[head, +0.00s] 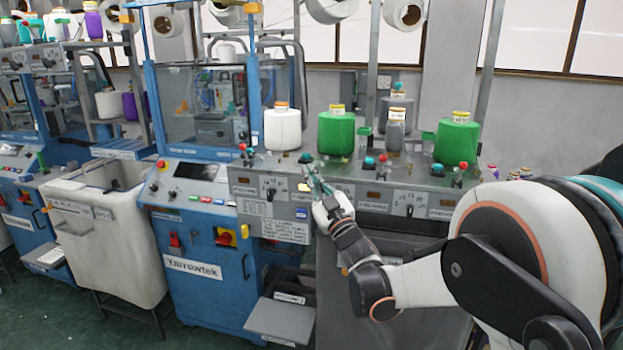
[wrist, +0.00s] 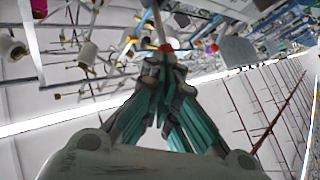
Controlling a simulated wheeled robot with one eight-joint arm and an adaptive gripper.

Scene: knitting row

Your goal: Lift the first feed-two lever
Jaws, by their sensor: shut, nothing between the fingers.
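My gripper (head: 313,176), with teal fingers, is at the front of the grey feed panel (head: 345,190), near its upper edge. The wrist view shows its fingertips (wrist: 165,52) shut together, with nothing visibly held. A thin pale rod with a reddish end (wrist: 160,38) shows just beyond the tips; I cannot tell whether they touch it. The labels are too small to read, so I cannot tell which is the first feed-two lever. My gripper hides part of the panel.
A white yarn cone (head: 283,130), a green cone (head: 336,134) and another green cone (head: 456,142) stand on the panel's top. A blue Yarrowtek machine (head: 190,240) and a pale bin (head: 105,240) are to the left. My arm covers the lower right.

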